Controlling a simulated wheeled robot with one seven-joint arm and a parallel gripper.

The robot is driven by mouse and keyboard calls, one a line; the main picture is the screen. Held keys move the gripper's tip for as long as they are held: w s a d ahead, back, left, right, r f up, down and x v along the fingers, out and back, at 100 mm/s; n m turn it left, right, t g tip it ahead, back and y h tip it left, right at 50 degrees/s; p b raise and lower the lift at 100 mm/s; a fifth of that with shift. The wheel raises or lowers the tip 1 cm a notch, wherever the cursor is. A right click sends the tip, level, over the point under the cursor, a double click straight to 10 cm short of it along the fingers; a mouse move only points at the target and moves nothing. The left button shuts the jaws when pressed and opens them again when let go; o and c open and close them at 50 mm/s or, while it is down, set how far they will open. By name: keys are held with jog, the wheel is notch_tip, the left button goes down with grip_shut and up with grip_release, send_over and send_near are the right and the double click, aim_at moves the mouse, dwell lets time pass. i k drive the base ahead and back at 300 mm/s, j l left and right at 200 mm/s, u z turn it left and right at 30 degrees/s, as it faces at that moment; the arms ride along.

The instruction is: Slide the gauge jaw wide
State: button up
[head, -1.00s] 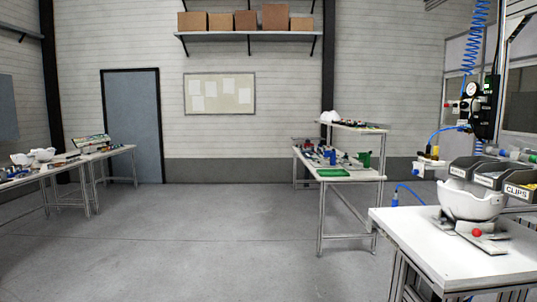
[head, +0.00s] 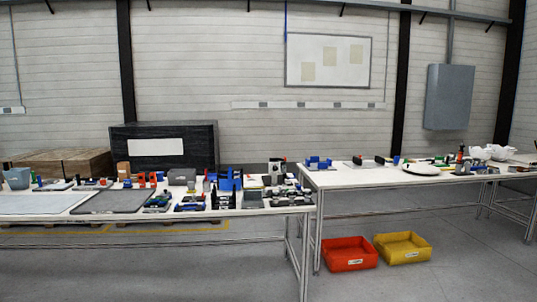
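I cannot pick out the gauge or its jaw among the small items in the head view. A long white-topped bench (head: 280,203) at the left carries several small blocks, fixtures and tools, with a blue upright fixture (head: 227,181) near its right end. A second bench (head: 345,179) at the right holds a blue fixture (head: 319,163), a white oval piece (head: 419,169) and white shells (head: 490,153). My gripper is not in view.
A red bin (head: 349,254) and a yellow bin (head: 403,248) sit on the floor under the right bench. A black crate (head: 165,146) and a brown wooden crate (head: 58,163) stand behind the left bench. The floor in front at the right is clear.

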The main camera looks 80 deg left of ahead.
aim_at(356, 160)
jog(key=u, duration=1.95)
jog(key=i+l+z, duration=0.25)
jog(key=i, duration=0.3)
jog(key=i+z, duration=0.25)
jog(key=i, duration=0.3)
jog(key=i+l, duration=0.1)
jog(key=i, duration=1.05)
jog(key=i+u, duration=0.1)
jog(key=i, duration=1)
jog(key=i+l+u, duration=0.25)
jog(key=i+u, duration=0.2)
jog(key=i, duration=0.15)
jog(key=i+l+u, duration=0.45)
jog(key=i, duration=0.15)
jog(key=i+l+u, duration=0.55)
jog(key=i+l, duration=0.25)
jog(key=i, duration=1.3)
